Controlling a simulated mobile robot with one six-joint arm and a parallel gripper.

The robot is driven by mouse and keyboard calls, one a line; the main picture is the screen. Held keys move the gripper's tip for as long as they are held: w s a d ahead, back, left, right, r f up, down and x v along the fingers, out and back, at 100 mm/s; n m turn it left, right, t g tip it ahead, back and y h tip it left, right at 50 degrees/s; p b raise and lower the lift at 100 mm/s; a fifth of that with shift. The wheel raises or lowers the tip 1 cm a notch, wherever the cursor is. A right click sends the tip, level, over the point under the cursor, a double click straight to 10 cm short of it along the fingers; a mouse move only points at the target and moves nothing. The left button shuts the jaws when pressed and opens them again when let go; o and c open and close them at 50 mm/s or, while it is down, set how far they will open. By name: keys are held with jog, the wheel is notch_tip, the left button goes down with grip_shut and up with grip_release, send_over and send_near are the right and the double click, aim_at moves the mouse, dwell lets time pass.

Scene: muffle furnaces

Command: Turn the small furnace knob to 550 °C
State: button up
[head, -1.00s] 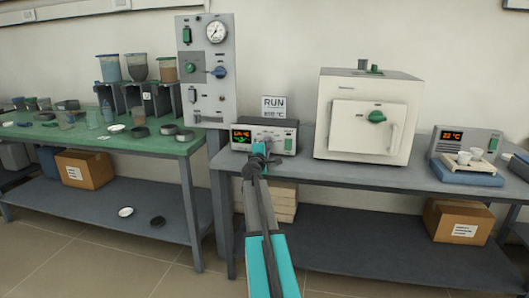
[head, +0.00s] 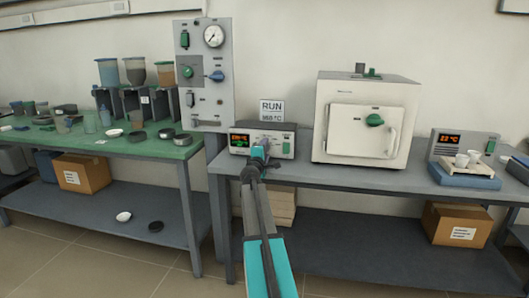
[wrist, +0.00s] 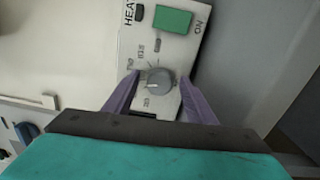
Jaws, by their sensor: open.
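The small furnace controller (head: 287,146) stands on the bench left of the white furnace, with a lit display (head: 240,141); its digits are too small to read surely. Its round grey knob (wrist: 158,80) shows in the wrist view, with a pale pointer mark and printed numbers around it. I cannot tell the exact pointer setting.
A green switch (wrist: 173,20) marked ON is beside the knob. A sign (head: 271,110) reading RUN and a °C value stands behind the controller. The white furnace (head: 335,112) is to the right; a valve panel (head: 207,104) is to the left. Open floor lies in front.

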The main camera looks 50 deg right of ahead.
jog(key=p+v, duration=0.1)
jog(key=v, duration=1.2)
jog(key=shift+s+a, duration=0.2)
jog(key=shift+a, duration=0.05)
dwell(0.7)
